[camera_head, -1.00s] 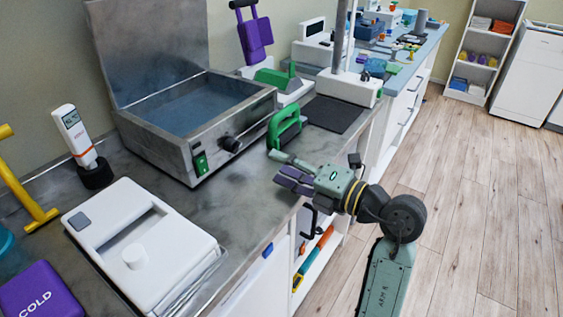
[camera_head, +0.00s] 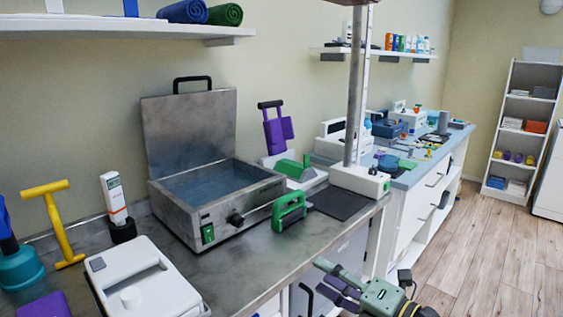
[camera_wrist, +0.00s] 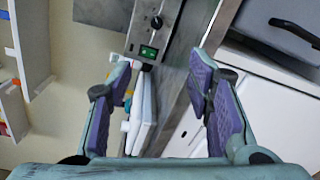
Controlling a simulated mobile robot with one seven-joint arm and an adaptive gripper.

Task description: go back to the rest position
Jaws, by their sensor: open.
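My gripper (camera_head: 328,281) is at the bottom right of centre in the head view, in front of the counter's front edge. In the wrist view my gripper (camera_wrist: 161,78) has its two purple-padded fingers wide apart with nothing held between them. Part of my arm is cut off by the lower edge of the head view.
The steel counter (camera_head: 240,262) holds an open-lidded steel bath (camera_head: 185,218), a green-handled object (camera_head: 289,211), a white lidded box (camera_head: 150,285) and a yellow T-shaped handle (camera_head: 58,230). A stand (camera_head: 356,110) rises behind. Wooden floor (camera_head: 475,260) is clear at right.

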